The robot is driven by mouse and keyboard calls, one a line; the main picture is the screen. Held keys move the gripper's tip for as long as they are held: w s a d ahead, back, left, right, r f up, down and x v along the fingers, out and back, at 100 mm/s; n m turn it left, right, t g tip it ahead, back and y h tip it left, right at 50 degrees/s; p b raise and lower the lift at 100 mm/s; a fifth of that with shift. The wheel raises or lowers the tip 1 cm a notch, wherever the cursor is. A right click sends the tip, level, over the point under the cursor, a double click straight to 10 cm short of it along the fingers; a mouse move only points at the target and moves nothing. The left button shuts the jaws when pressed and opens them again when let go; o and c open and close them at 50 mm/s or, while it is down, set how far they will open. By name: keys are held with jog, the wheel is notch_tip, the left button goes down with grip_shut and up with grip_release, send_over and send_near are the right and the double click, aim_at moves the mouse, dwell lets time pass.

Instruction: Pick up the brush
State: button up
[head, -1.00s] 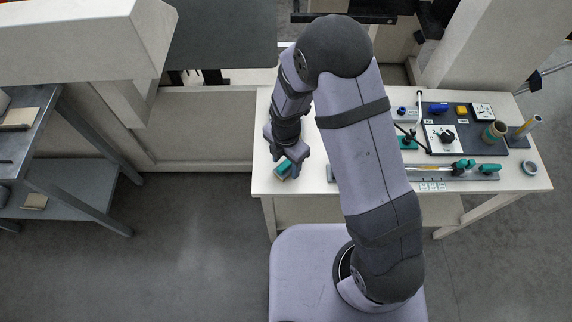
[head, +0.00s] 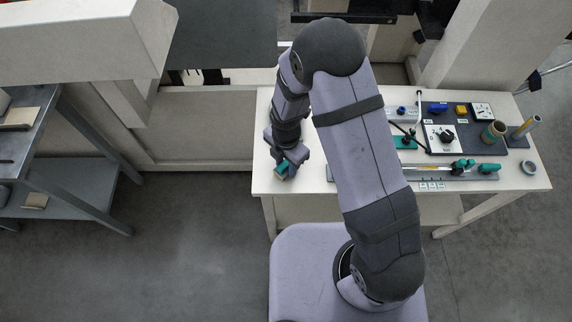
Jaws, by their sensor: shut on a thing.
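The brush (head: 283,172), with a teal top and a tan lower part, is at the left end of the white table. My gripper (head: 284,163) is shut on it, with the fingers on either side. The fingers hide part of the brush. I cannot tell whether the brush touches the tabletop or is a little above it.
The white table (head: 268,185) has a dark control panel (head: 466,134) with knobs and buttons at its right. A grey metal shelf (head: 88,190) stands at far left.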

aim_at(286, 163)
jog(key=shift+r, duration=0.1)
jog(key=shift+r+b, duration=1.2)
jog(key=shift+r, duration=3.7)
jog(key=o, duration=0.6)
jog(key=shift+c, duration=0.2)
jog(key=c, duration=0.3)
